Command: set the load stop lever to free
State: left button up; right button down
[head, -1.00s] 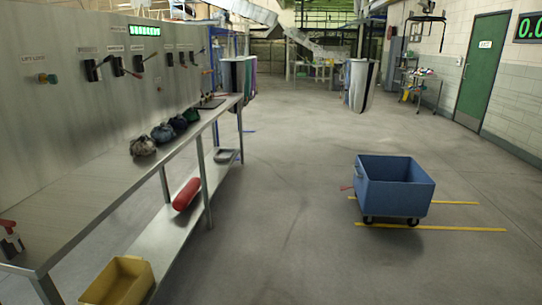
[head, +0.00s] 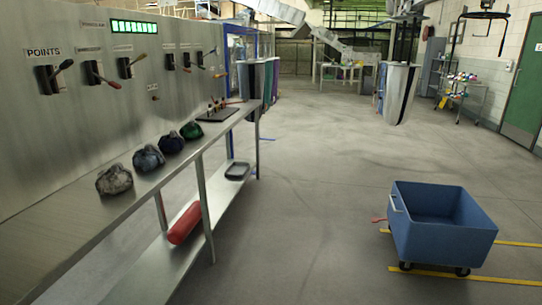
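The wall panel (head: 60,130) on the left carries a row of several levers on black plates. The nearest lever (head: 55,76), labelled POINTS, has a dark handle tilted up to the right. Smaller levers (head: 176,60) continue farther along. Their labels are too small to read, so I cannot tell which is the load stop lever or its setting. Neither of my grippers is in view.
A steel bench (head: 60,235) runs below the panel, with several tied bags (head: 115,180) and a dark tray (head: 217,114) on it. A red cylinder (head: 184,222) lies on its lower shelf. A blue cart (head: 445,235) stands at right. The floor between is clear.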

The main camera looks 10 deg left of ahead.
aim_at(141, 56)
jog(key=i+u, duration=0.25)
jog(key=i, duration=0.25)
jog(key=i+u, duration=0.25)
jog(key=i, duration=0.25)
jog(key=i+l+u, duration=0.25)
jog(key=i, duration=0.2)
jog(key=i+l+u, duration=0.15)
jog(key=i+u, duration=0.3)
jog(key=i+l+u, duration=0.3)
jog(key=i+u, duration=0.15)
jog(key=i+l+u, duration=0.45)
